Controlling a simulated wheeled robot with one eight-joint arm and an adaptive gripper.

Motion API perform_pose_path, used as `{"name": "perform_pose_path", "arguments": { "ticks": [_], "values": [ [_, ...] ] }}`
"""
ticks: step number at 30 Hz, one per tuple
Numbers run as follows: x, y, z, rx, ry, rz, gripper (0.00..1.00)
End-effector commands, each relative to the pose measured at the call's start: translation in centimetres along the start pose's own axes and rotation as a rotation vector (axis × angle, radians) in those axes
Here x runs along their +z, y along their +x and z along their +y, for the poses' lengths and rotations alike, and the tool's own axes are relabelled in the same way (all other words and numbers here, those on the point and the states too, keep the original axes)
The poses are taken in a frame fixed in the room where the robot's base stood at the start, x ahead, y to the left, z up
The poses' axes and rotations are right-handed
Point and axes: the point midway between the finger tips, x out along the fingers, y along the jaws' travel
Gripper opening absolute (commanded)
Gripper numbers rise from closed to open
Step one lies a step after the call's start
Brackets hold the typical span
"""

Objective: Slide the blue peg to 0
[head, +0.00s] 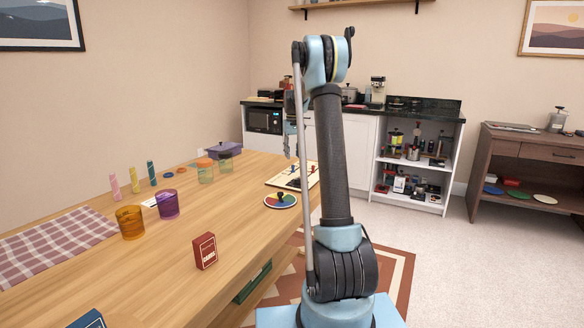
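A pale board (276,182) with dark markings lies near the table's right edge, partly hidden behind my arm. A small blue peg (293,169) appears to stand upright on it. Numbers on the board are too small to read, so I cannot tell which mark the peg is at. My gripper (290,152) hangs above the board, left of my arm's dark link and partly covered by it. I see nothing held in it, but its fingers are too small to tell open from shut.
A round coloured disc (281,201) lies in front of the board. Orange (130,222) and purple (167,204) cups, a red card box (204,251), two jars and a purple pot (226,150) stand on the wooden table (245,230). The table's middle is mostly clear.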

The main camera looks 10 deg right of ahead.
Motion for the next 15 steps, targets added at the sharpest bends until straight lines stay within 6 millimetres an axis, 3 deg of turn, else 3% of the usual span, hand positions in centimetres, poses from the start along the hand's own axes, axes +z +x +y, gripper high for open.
{"name": "perform_pose_path", "arguments": {
  "ticks": [6,15],
  "values": [
    [0.0,3.6,0.0,0.0,0.0,0.0,0.35],
    [0.0,6.0,0.0,0.0,0.0,0.0,0.35]
  ]
}}
